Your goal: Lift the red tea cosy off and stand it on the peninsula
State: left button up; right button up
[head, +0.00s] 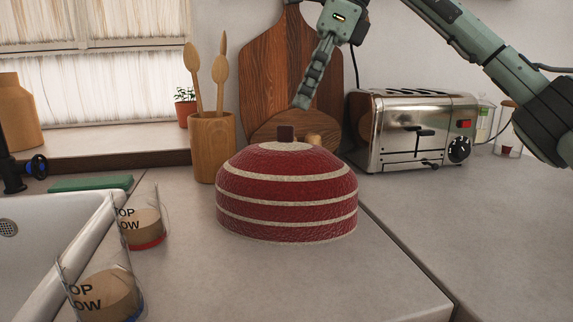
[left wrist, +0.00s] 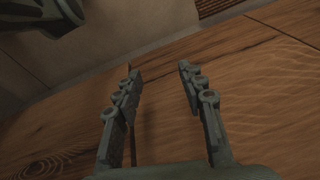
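The red tea cosy (head: 287,195), a dome with cream stripes and a dark red knob (head: 286,133) on top, stands upright on the pale counter (head: 290,280). Whatever is under it is hidden. My right gripper (head: 301,102) hangs above and behind the cosy's top in the head view, apart from it, fingers pointing down; its fingers overlap, so I cannot tell open from shut. My left gripper (left wrist: 160,68) shows only in the left wrist view, fingers apart and empty over a brown wooden surface (left wrist: 260,90). I cannot tell which surface is the peninsula.
A wooden utensil pot (head: 212,148) with spoons, cutting boards (head: 270,70) and a chrome toaster (head: 410,130) stand behind the cosy. Two clear containers (head: 105,285) (head: 142,220) and a sink (head: 50,230) lie left. The counter in front and to the right is clear.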

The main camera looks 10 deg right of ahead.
aim_at(286, 142)
jog(key=shift+d+r, duration=0.1)
jog(key=shift+s+x, duration=0.25)
jog(key=shift+x, duration=0.8)
jog(key=shift+w+f, duration=0.1)
jog(key=shift+f, duration=0.15)
jog(key=shift+a+f, duration=0.25)
jog(key=x, duration=0.3)
jog(key=shift+a+f, duration=0.2)
jog(key=shift+a, duration=0.1)
jog(key=shift+a+f, duration=0.2)
jog(key=shift+f, duration=0.25)
pick_arm(q)
jog(key=shift+s+f, duration=0.15)
jog(key=shift+s, duration=0.15)
pick_arm(e)
jog(key=c, duration=0.9)
